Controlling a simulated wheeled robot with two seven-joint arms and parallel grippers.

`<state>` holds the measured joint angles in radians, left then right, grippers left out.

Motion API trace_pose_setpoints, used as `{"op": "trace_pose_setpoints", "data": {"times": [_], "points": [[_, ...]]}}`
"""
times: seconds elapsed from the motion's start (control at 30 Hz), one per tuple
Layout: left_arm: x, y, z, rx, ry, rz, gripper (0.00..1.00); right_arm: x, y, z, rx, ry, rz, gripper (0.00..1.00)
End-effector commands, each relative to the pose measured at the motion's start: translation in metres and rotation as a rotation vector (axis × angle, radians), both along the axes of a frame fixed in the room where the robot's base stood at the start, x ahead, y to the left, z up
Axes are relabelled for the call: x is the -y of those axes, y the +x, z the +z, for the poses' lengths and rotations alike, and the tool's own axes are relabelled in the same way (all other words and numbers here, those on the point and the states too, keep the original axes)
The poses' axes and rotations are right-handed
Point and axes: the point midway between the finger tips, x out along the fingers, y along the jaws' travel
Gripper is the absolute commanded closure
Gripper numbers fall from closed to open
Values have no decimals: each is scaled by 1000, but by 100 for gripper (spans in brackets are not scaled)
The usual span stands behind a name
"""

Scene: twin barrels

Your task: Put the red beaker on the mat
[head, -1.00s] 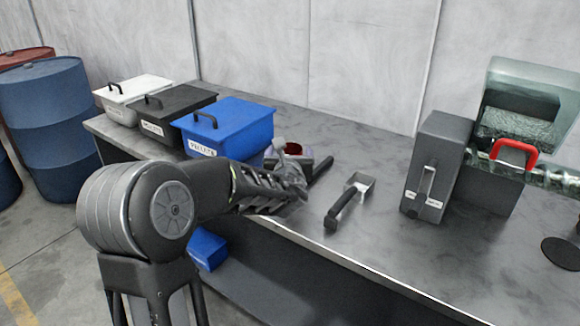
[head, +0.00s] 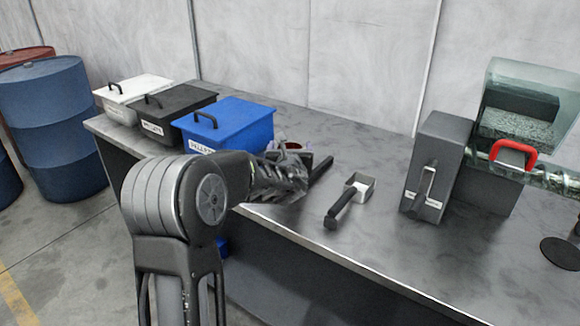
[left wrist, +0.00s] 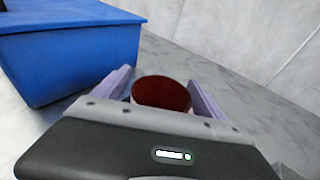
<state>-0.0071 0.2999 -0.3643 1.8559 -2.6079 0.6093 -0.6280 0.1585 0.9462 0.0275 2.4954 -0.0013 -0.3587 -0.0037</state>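The red beaker (head: 293,147) stands on the bench just right of the blue bin, and my left arm partly hides it in the head view. In the left wrist view the dark red round beaker (left wrist: 161,93) lies between the two spread purple fingers of my left gripper (left wrist: 160,77). The gripper looks open around it; contact cannot be made out. A dark round flat disc (head: 561,251) at the far right of the bench may be the mat. My right gripper is out of view.
A blue lidded bin (head: 240,125) stands close left of the beaker, with black (head: 185,110) and white (head: 125,90) bins beyond. A scoop (head: 350,200) lies to the right. A grey case (head: 432,165) and glassy apparatus (head: 520,110) stand between there and the disc.

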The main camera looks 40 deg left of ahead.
Motion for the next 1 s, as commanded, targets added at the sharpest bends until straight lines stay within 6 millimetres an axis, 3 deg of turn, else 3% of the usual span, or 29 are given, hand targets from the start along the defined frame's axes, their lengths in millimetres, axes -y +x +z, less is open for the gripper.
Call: {"op": "trace_pose_setpoints", "data": {"times": [0.87, 1.0], "points": [[0, 0, 0, 0, 0, 0, 91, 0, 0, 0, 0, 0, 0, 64], [0, 0, 1, 1, 1, 0, 92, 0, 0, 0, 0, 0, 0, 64]]}}
